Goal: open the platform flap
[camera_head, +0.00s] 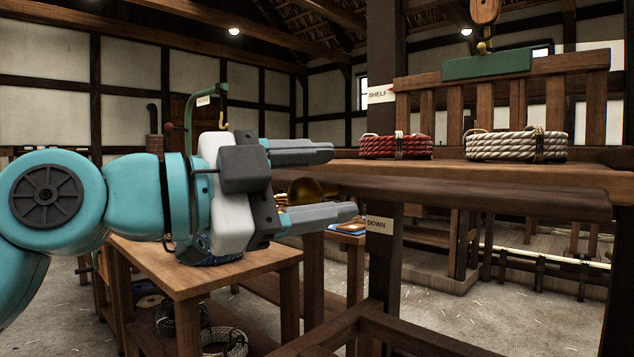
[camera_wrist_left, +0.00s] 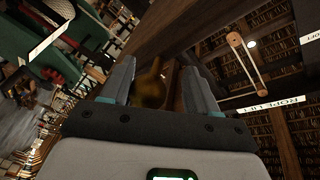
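A wooden platform (camera_head: 450,171) spans the right half of the head view. A dark board (camera_head: 480,195) runs along its front edge; I cannot tell for sure if this is the flap. My left gripper (camera_head: 345,181) is open at the platform's left end, fingers pointing right. A brass-coloured rounded piece (camera_head: 312,190) shows between its fingers. In the left wrist view, the brass piece (camera_wrist_left: 151,88) also lies between the open fingers of the gripper (camera_wrist_left: 160,68). Touching cannot be told. My right gripper is not in view.
A red rope coil (camera_head: 396,146) and a pale rope coil (camera_head: 515,146) lie on the platform, before a slatted back with a green panel (camera_head: 487,65). A post (camera_head: 383,260) with SHELF and DOWN signs stands beside it. A wooden table (camera_head: 200,268) stands below my left arm.

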